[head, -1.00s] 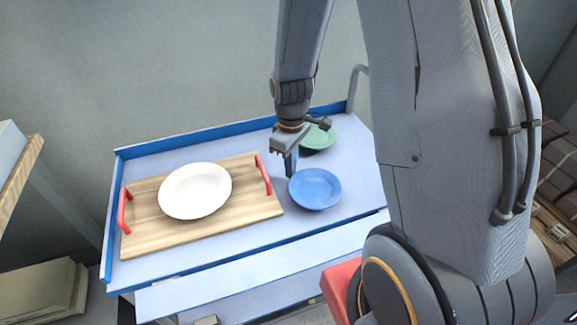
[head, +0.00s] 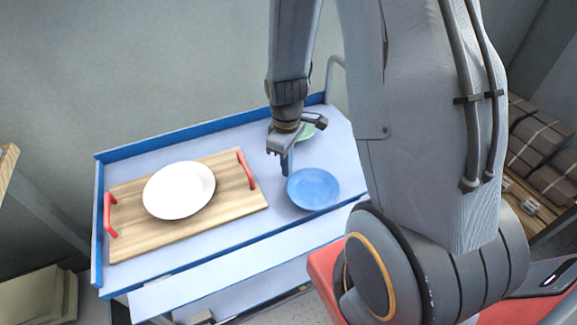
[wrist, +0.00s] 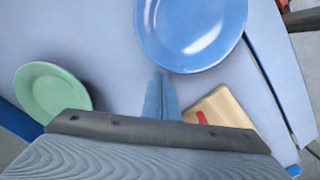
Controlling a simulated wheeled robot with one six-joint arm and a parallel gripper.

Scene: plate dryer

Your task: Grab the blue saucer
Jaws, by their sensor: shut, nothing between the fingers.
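The blue saucer (head: 313,189) lies on the light cart top, right of the wooden board, in the head view. It also fills the upper middle of the wrist view (wrist: 192,30). My gripper (head: 286,172) points down beside the saucer's left rim in the head view. In the wrist view its closed fingertips (wrist: 161,78) are just short of the saucer's near rim, with nothing between them. Whether the fingertips touch the rim I cannot tell.
A green saucer (wrist: 52,92) sits behind my gripper, mostly hidden in the head view. A white plate (head: 179,190) lies on a wooden board (head: 235,205) with red handles at the left. A blue raised edge (head: 200,133) runs along the cart's back.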

